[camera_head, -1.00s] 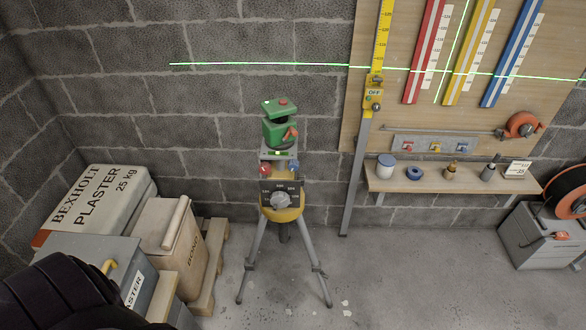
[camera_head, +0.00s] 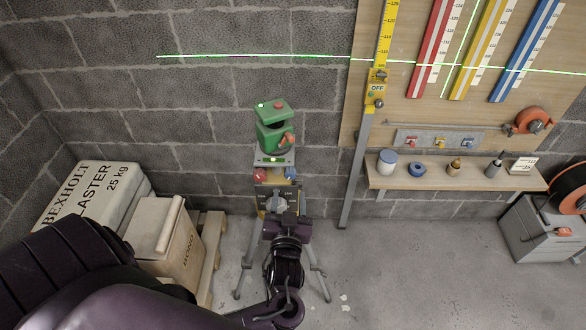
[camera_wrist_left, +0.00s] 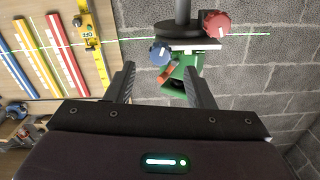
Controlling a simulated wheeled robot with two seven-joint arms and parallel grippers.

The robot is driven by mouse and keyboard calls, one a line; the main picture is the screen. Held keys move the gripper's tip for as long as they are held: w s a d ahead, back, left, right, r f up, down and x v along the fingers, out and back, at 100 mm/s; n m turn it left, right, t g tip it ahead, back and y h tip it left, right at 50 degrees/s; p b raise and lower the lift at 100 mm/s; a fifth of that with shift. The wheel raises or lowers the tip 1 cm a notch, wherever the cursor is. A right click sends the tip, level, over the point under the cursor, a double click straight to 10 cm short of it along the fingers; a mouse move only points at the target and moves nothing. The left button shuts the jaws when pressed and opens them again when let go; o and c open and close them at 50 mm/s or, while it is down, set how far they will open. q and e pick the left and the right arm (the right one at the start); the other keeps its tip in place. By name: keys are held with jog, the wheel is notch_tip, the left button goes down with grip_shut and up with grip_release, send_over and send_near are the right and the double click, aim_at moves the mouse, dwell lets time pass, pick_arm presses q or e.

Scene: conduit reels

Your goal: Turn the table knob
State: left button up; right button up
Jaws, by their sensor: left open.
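The table knob is a grey dial (camera_head: 276,204) on a dark plate with numbers, on the front of the yellow tripod head. My left gripper (camera_head: 288,212) is in front of this dial and partly covers it and the plate. Whether the fingers touch the dial cannot be told. In the left wrist view the two fingers of the left gripper (camera_wrist_left: 161,84) are apart with nothing held between them. That view shows a red knob (camera_wrist_left: 216,23), a blue knob (camera_wrist_left: 161,54) and the green laser (camera_wrist_left: 178,75), upside down; the dial does not show there. My right gripper is not in view.
The green laser (camera_head: 275,127) stands on top of the tripod. A shelf (camera_head: 440,181) with small items is on the right. Plaster bags (camera_head: 92,195) and a box (camera_head: 165,238) are at the left.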

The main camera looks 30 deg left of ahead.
aim_at(290, 177)
pick_arm(q)
jog(key=p+x, duration=0.1)
jog(key=x, duration=0.5)
jog(key=shift+w+a+r+p, duration=0.2)
jog(key=shift+w+a+p, duration=0.05)
jog(key=shift+p, duration=0.1)
jog(key=shift+w+a, duration=0.15)
jog(key=shift+w, duration=0.1)
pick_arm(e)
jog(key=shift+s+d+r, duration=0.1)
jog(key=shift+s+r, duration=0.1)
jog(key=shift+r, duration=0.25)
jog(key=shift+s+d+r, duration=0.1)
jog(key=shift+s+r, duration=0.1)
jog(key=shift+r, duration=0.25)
pick_arm(q)
jog(key=shift+c, duration=0.5)
